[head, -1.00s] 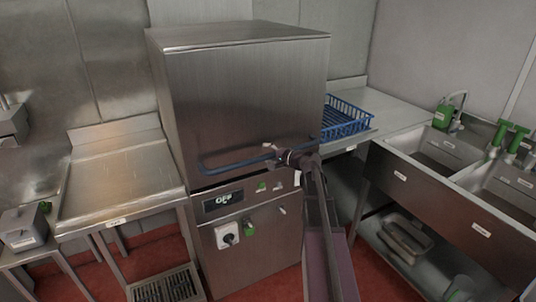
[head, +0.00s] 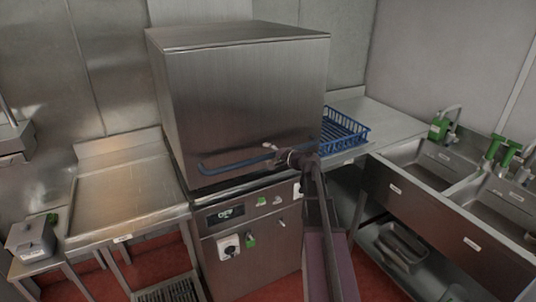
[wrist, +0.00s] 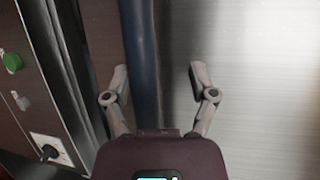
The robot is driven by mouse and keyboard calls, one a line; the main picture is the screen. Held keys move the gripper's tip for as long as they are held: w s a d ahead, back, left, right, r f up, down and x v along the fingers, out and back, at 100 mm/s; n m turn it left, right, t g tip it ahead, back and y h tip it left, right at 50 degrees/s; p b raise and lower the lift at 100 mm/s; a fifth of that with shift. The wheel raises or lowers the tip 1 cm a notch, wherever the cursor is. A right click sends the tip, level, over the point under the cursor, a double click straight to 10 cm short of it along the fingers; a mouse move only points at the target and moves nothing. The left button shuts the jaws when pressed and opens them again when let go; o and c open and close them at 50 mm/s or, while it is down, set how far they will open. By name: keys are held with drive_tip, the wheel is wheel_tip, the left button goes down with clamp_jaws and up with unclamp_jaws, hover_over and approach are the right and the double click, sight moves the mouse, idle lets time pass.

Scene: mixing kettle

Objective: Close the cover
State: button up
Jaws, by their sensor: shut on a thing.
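The cover is a large brushed-steel box hood (head: 235,95) on the machine in the middle of the head view. A blue bar handle (head: 235,160) runs along its lower front edge. A narrow strip shows between the hood's lower edge and the control panel (head: 250,210). My gripper (head: 283,158) is at the right part of the handle. The left finger is near the bar and a gap shows towards the right one.
A steel side table (head: 130,190) stands left of the machine. On the right are a counter with a blue rack (head: 345,133) and steel sinks (head: 440,200) with green-handled taps. Red floor shows below. The control panel carries knobs close to my gripper.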

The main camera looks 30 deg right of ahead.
drive_tip(key=p, duration=1.8)
approach(268, 107)
drive_tip(key=shift+w+a, duration=1.5)
drive_tip(key=shift+a, duration=2.05)
drive_tip(key=v, duration=0.7)
drive_tip(key=shift+r+p, duration=0.3)
drive_tip(key=s+a+f+n+g+b, duration=0.2)
drive_tip(key=s+a+f+n+g, duration=0.15)
drive_tip(key=a+f, duration=0.45)
drive_tip(key=s+a+f+n+g+b, duration=0.2)
drive_tip(key=a+f+n+g+b, duration=0.25)
drive_tip(key=a, duration=0.65)
drive_tip(key=s+a+f+n+g+h+b, duration=0.1)
drive_tip(key=s+a+f+n+g+h, duration=0.2)
drive_tip(key=s+f, duration=0.3)
drive_tip(key=s+a+f+n+g+h+b, duration=0.2)
drive_tip(key=s+a+f, duration=0.3)
drive_tip(key=s, duration=0.3)
drive_tip(key=shift+s+f+n+g+h+b, duration=0.25)
drive_tip(key=shift+f+n+g+h, duration=0.25)
drive_tip(key=shift+f+g+h, duration=0.35)
